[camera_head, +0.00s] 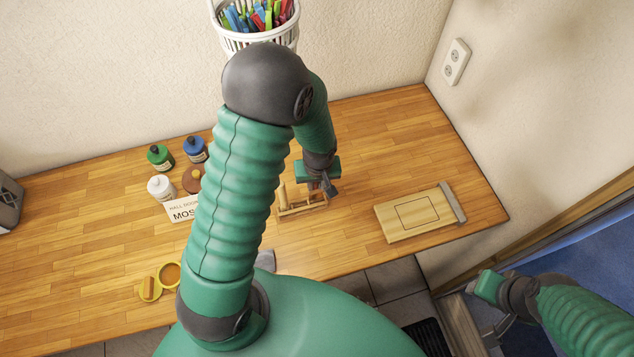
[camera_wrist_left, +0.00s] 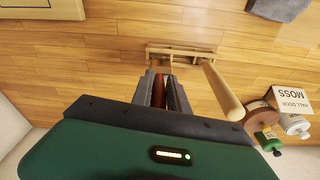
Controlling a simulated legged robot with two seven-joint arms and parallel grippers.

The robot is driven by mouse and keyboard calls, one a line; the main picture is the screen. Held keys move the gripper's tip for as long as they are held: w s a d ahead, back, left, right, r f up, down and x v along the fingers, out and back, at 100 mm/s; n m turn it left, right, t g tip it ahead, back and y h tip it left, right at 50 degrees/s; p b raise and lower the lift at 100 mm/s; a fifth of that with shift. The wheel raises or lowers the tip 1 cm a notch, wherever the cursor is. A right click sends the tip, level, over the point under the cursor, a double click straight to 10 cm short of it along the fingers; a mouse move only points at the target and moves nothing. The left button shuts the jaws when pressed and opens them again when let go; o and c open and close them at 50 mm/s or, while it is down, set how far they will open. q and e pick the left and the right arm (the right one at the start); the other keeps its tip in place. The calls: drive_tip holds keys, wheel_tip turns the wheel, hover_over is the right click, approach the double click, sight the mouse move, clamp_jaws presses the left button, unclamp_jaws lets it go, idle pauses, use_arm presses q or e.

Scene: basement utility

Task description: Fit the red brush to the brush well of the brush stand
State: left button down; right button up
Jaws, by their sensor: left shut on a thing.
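The brush stand (camera_head: 302,209) is a small light wooden frame on the table, partly hidden behind my left arm. It also shows in the left wrist view (camera_wrist_left: 188,51), with a thick pale wooden post (camera_wrist_left: 222,92) rising at its right end. My left gripper (camera_head: 326,184) is over the stand's right side, pointing down. In the left wrist view its grey fingers are shut on the red brush (camera_wrist_left: 158,91), of which a dark red strip shows between them. The brush's lower end and the brush well are hard to make out. My right gripper (camera_head: 486,286) is at the lower right, away from the table; its jaws are unclear.
A wooden board (camera_head: 410,216) with a grey end strip lies right of the stand. Left are green (camera_head: 159,157), blue (camera_head: 195,149) and white (camera_head: 160,187) bottles and a MOSS card (camera_head: 183,209). A yellow round container (camera_head: 169,275) and a grey cloth (camera_head: 266,260) lie near the front.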

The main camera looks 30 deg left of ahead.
use_arm(q)
drive_tip(key=shift+f, duration=0.15)
drive_tip(key=shift+d+f+b, duration=0.15)
drive_tip(key=shift+f+b, duration=0.45)
drive_tip(key=shift+b, duration=0.05)
drive_tip(key=shift+f+b, duration=1.45)
drive_tip(key=shift+f, duration=0.3)
drive_tip(key=c, duration=1.2)
unclamp_jaws()
drive_tip(key=shift+r, duration=0.1)
wheel_tip(320, 180, up, 17)
drive_tip(key=s+d+b, duration=0.1)
drive_tip(key=s+b, duration=0.1)
drive_tip(key=shift+d+f, duration=0.2)
drive_tip(key=shift+d, duration=0.1)
drive_tip(key=shift+s, duration=0.1)
